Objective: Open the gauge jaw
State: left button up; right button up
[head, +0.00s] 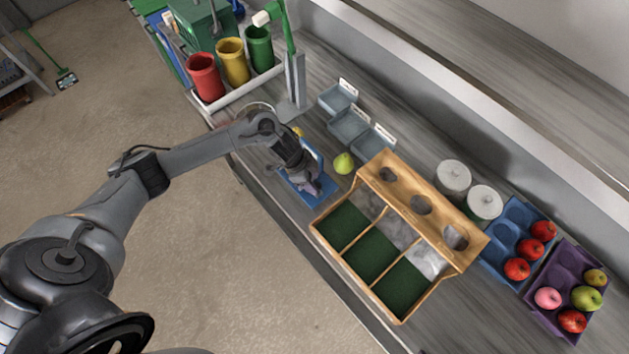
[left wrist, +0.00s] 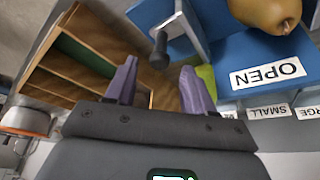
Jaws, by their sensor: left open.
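The blue gauge (head: 318,197) lies on the counter, partly hidden by my left gripper in the head view. In the left wrist view, its blue body (left wrist: 222,55) carries a white label reading OPEN (left wrist: 268,75). A black knob (left wrist: 160,50) sticks out on a light arm between the blue plates. My left gripper (head: 312,188) is over the gauge. In the left wrist view, the purple fingers of the gripper (left wrist: 160,82) are apart, with the knob showing between and just beyond their tips. Contact with the knob cannot be told. My right gripper is out of view.
A brown-yellow pear (left wrist: 265,12) sits at the gauge. A green pear (head: 343,162) lies beside it. A wooden divided crate (head: 388,303) stands to the right, grey labelled bins (head: 347,124) behind. Red, yellow and green cups (head: 232,62) stand left. Fruit trays (head: 505,212) are far right.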

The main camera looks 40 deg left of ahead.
pick_arm(q)
jog(key=v, duration=0.8)
jog(key=shift+r, duration=0.35)
jog(key=shift+s+a, duration=0.1)
